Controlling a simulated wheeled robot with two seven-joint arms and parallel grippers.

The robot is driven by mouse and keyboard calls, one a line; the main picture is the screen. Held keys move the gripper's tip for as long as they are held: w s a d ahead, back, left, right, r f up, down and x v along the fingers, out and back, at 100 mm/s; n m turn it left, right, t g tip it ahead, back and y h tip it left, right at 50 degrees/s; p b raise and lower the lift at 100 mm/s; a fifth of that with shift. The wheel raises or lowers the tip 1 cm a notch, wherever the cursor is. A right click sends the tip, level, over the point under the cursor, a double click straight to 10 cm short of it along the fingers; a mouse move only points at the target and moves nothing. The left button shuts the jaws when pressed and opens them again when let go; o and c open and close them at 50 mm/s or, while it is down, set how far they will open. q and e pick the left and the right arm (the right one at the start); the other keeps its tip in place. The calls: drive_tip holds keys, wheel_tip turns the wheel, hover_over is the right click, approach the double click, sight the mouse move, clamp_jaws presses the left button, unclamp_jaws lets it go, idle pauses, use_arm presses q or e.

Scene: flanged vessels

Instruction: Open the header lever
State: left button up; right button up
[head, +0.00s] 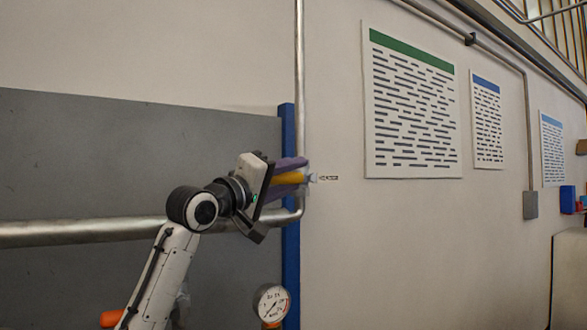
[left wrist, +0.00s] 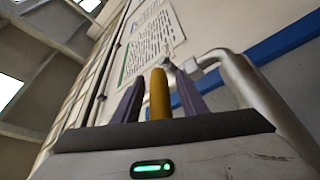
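The header lever (head: 287,178) is a yellow handle on a small metal valve (head: 312,178) beside the pipe and the blue post. In the left wrist view the lever (left wrist: 159,95) runs away from me toward the valve fitting (left wrist: 190,66). My left gripper (head: 291,178) has purple fingers, one on each side of the lever. In the left wrist view my left gripper (left wrist: 160,100) shows narrow gaps between both fingers and the lever, so it looks open around it. The lever's near end is hidden behind the gripper body. My right gripper is not in view.
A metal pipe (head: 299,60) runs down the wall and bends left into a horizontal run (head: 80,232). A blue post (head: 291,260) and a pressure gauge (head: 271,303) stand close below the gripper. Wall posters (head: 412,105) hang to the right, with clear wall below.

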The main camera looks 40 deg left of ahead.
use_arm(q)
drive_tip(key=shift+w+r, duration=0.1)
drive_tip(key=shift+w, duration=0.35)
drive_tip(key=shift+c, duration=0.5)
